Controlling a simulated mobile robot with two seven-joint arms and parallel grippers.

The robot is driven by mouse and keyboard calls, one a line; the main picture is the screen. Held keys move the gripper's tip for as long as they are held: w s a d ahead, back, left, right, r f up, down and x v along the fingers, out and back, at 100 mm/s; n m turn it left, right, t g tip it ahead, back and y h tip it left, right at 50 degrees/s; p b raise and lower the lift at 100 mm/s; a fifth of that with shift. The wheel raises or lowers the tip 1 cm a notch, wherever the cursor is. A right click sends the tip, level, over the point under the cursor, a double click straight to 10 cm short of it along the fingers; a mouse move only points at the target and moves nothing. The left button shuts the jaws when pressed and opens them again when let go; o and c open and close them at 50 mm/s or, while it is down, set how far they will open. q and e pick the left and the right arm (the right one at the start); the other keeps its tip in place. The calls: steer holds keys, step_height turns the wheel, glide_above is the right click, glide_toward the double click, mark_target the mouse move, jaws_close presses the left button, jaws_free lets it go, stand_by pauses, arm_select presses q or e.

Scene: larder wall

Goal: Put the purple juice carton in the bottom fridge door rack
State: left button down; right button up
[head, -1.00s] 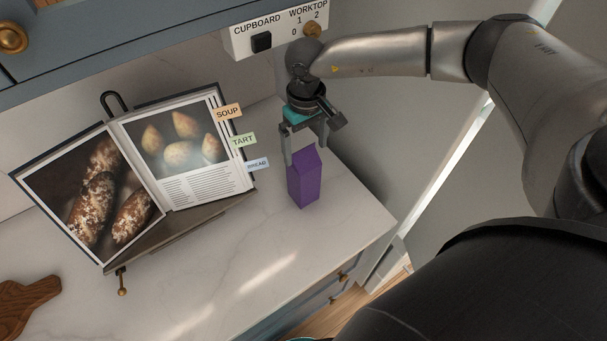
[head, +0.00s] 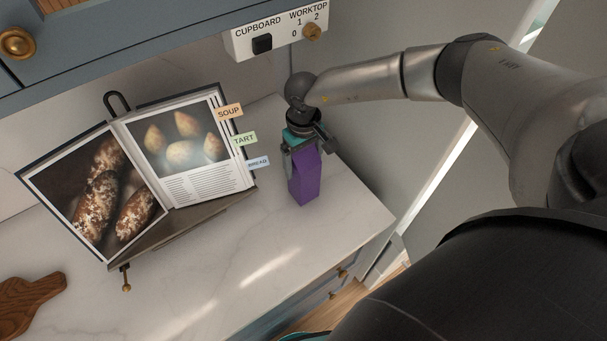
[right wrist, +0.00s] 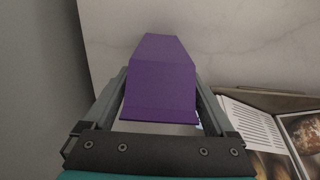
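The purple juice carton (head: 304,180) stands upright on the pale worktop, near its right end. My right gripper (head: 303,157) has come down over the carton's top from above. In the right wrist view, the carton (right wrist: 160,80) lies between the two fingers (right wrist: 161,88), one on each side. Narrow gaps show beside its near end, so the gripper looks open around it; the fingertips are partly hidden by the carton. My left gripper is not in view. The bottom fridge door rack is not visible.
An open cookbook on a stand (head: 183,225) is left of the carton, its tabs close to the gripper. A wooden board (head: 30,305) lies at lower left. The worktop's front middle is clear.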

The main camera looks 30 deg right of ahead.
jaws_close()
stand_by(0.5)
steer(key=shift+w+r, duration=0.1)
steer(key=shift+r, duration=0.05)
